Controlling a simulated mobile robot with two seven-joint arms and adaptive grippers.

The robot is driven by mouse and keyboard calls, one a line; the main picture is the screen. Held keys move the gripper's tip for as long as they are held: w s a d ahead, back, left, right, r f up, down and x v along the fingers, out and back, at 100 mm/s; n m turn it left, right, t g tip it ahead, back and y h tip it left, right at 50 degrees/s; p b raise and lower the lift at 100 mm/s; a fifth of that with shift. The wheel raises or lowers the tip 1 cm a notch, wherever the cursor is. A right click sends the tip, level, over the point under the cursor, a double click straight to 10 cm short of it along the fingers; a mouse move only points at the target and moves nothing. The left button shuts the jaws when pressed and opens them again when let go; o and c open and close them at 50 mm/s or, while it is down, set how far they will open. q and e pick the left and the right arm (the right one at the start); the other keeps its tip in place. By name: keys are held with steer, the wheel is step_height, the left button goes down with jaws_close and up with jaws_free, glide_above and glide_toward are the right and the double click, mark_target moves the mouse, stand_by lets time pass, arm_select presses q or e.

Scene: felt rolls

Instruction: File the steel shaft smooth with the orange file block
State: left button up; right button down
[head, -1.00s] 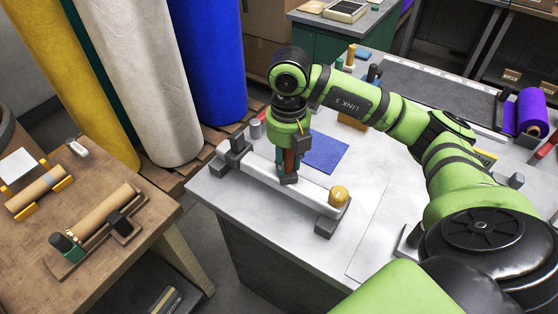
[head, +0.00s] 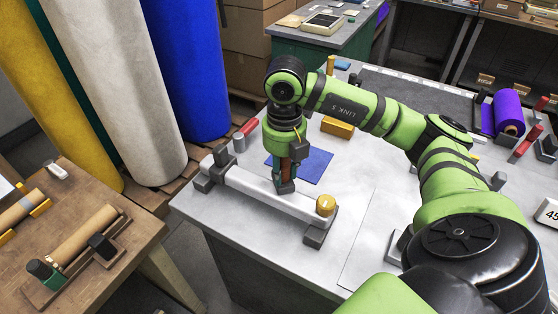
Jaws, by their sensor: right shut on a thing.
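The steel shaft (head: 256,187), a long pale grey bar, lies across dark holders on the near left of the grey worktable. A round brass-yellow knob (head: 325,204) sits at its right end. My right gripper (head: 285,182) points down at the shaft, right of its middle, and is shut. What it holds is mostly hidden; a shaded reddish-orange strip (head: 298,150) shows at the fingers and I take it for the orange file block. The dark lower end overlaps the shaft; I cannot tell whether it touches. My left gripper is not in view.
A blue sheet (head: 312,165) lies behind the shaft, with an amber block (head: 337,127) beyond it. A brown bench (head: 120,240) with cardboard rolls is at the left. Tall felt rolls stand behind.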

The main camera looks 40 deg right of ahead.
steer(key=shift+a+f, duration=0.1)
steer(key=shift+a, duration=0.1)
stand_by(0.3)
steer(key=shift+s+d, duration=0.2)
steer(key=shift+d, duration=0.5)
steer(key=shift+s+d+b, duration=0.2)
steer(key=shift+d+b, duration=0.1)
steer(key=shift+d, duration=0.2)
